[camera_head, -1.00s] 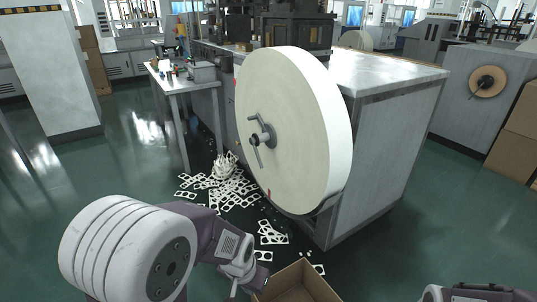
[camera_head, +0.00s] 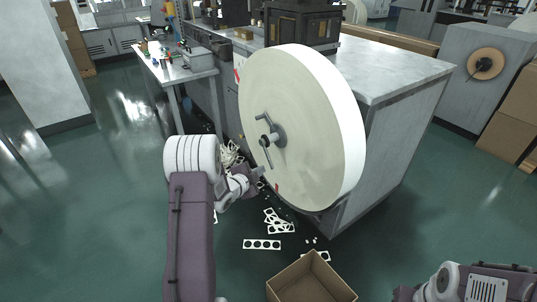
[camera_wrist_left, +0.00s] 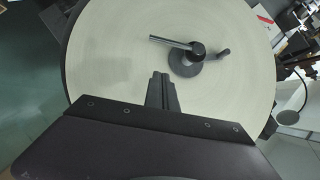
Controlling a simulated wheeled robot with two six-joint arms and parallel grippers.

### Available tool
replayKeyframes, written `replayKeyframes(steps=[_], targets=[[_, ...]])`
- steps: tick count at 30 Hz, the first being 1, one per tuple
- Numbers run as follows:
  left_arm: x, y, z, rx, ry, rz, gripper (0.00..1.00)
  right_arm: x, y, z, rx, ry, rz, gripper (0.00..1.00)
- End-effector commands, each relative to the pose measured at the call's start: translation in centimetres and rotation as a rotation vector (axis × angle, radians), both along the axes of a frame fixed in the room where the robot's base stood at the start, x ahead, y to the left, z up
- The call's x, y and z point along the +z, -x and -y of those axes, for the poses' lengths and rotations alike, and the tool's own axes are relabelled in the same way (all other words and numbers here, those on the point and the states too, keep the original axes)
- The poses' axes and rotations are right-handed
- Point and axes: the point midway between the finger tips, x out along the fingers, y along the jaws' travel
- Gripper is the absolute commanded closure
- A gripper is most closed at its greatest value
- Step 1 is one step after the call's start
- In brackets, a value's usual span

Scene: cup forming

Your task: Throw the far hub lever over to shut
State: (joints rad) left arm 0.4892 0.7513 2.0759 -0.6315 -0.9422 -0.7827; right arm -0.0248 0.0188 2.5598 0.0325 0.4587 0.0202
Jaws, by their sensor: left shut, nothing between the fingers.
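A large cream paper reel (camera_head: 315,110) stands upright on the side of a grey machine. Its dark hub (camera_head: 278,136) carries an upper lever (camera_head: 264,118) angled up-left and a lower lever (camera_head: 266,153) hanging down. The wrist view shows the hub (camera_wrist_left: 187,61) with a long lever (camera_wrist_left: 168,42) pointing left and a shorter arm (camera_wrist_left: 223,53) at right; which is the far lever I cannot tell. My left gripper (camera_head: 260,172) is shut and empty, just below the hub near the reel's face; its fingertips (camera_wrist_left: 161,76) appear apart from the levers.
An open cardboard box (camera_head: 312,282) stands on the floor in front. Punched white paper scraps (camera_head: 262,244) lie under the reel. A small worktable (camera_head: 175,68) is at left. My right arm's dark end (camera_head: 405,293) shows at bottom right, its fingers unclear.

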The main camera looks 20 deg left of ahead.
Motion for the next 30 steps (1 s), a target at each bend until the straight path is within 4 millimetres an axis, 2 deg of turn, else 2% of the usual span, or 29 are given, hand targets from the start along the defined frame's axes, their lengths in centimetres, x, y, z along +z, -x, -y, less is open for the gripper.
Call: replayKeyframes(steps=[5,8,11,12,16,17,18,23,30], targets=[[0.0,-0.2,-0.2,-0.008,-0.007,0.013,1.0,0.3,0.0,0.0,0.0,0.0,-0.001,0.64],[0.0,-1.1,-0.1,-0.009,-0.006,0.011,1.0,1.2,0.0,0.0,0.0,0.0,-0.001,0.64],[-0.2,-2.8,0.1,-0.009,-0.004,0.01,1.0,3.1,0.0,0.0,0.0,0.0,-0.001,0.64],[-0.1,-3.3,0.0,-0.008,-0.003,0.009,1.0,4.4,0.0,0.0,0.0,0.0,-0.001,0.64],[-0.7,-4.9,0.2,-0.009,-0.004,0.008,1.0,7.4,0.0,0.0,0.0,0.0,0.0,0.64],[-2.2,-5.7,0.2,-0.008,-0.006,0.014,1.0,5.5,0.0,0.0,0.0,0.0,0.002,0.64],[-2.7,-6.5,0.2,-0.008,-0.007,0.015,1.0,4.9,0.0,0.0,0.0,0.0,0.001,0.64],[-3.9,-9.7,0.4,-0.008,-0.006,0.014,1.0,3.9,0.0,0.0,0.0,0.0,-0.001,0.64],[-5.8,-11.4,-1.6,-0.004,-0.004,0.013,1.0,3.0,0.0,0.0,0.0,0.0,-0.001,0.64]])
